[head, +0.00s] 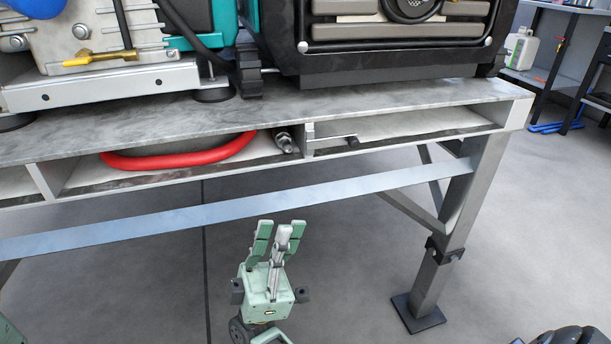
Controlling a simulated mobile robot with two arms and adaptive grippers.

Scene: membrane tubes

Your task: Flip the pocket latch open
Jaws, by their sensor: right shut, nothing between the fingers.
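The pocket latch looks like a thin metal rod with a dark tip (350,140), mounted at a small upright plate on the front of the bench's shallow under-top pocket (430,125). It lies roughly level across the pocket's left part. My right gripper (281,230) is pale green and grey, with its fingers pointing up. It is shut and empty, below and left of the latch, apart from it and in front of the bench's lower rail. My left gripper is not in view.
A red hose loop (180,158) and a metal fitting (284,142) lie in the pocket to the left. The blue-grey rail (200,217) crosses below. Heavy machines (395,40) stand on the bench top (150,118). A bench leg (455,225) stands right; the floor between is open.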

